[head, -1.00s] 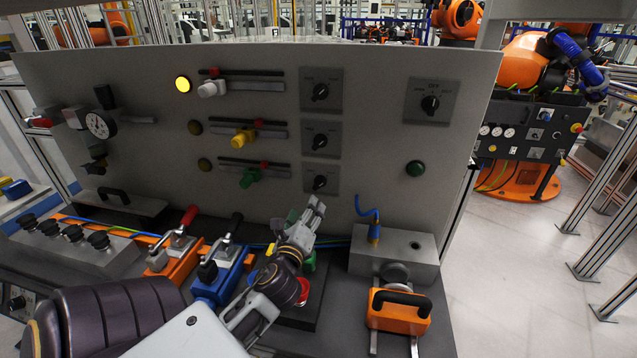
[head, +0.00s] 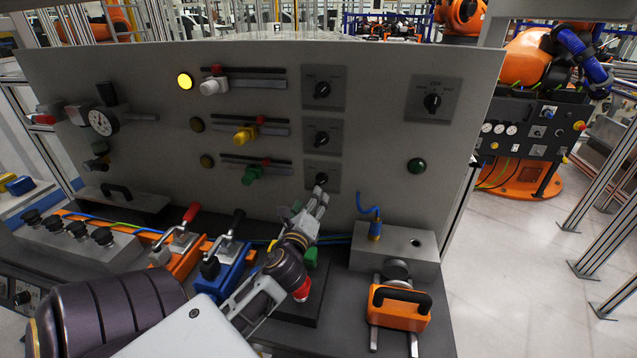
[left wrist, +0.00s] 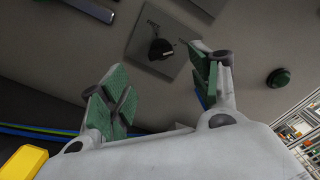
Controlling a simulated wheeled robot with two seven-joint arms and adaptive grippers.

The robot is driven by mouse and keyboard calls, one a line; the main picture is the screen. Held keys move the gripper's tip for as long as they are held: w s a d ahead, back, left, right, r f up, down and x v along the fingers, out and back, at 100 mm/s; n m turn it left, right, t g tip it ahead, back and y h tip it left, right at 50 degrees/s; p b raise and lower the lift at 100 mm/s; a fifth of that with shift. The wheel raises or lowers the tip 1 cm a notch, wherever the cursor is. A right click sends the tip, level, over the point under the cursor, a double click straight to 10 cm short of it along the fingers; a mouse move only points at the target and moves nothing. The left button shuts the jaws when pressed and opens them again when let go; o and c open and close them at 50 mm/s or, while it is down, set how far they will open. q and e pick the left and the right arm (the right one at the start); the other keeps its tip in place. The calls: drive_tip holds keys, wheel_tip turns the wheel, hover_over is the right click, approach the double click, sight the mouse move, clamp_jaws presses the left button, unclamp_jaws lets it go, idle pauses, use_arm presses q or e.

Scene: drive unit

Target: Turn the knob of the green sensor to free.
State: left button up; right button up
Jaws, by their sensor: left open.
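The green sensor (head: 252,174) sits on the lowest slide rail of the grey panel. The black knob (head: 321,179) on the grey plate to its right is in the same row; the gripper tips partly cover the lower part of this plate in the head view. My left gripper (head: 310,203) is just below the knob. In the left wrist view the knob (left wrist: 160,48) shows beyond the spread, green-padded fingers of my left gripper (left wrist: 160,72), which is open and empty. I cannot read the knob's setting. My right gripper is in neither view.
Two similar knobs (head: 322,90) (head: 321,139) are stacked above, and a larger plate with a knob (head: 432,103) is to the right. A green button (head: 417,166) is below that plate. Toggle clamps (head: 225,262) and a grey block with a blue hose (head: 395,246) stand below the panel.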

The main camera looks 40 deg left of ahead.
sight(318, 183)
use_arm(q)
drive_tip(key=shift+x, duration=3.25)
drive_tip(key=shift+w+a, duration=0.3)
drive_tip(key=shift+w, duration=0.3)
drive_tip(key=shift+x, duration=0.95)
drive_tip(key=shift+w+a, duration=0.25)
drive_tip(key=shift+w, duration=0.2)
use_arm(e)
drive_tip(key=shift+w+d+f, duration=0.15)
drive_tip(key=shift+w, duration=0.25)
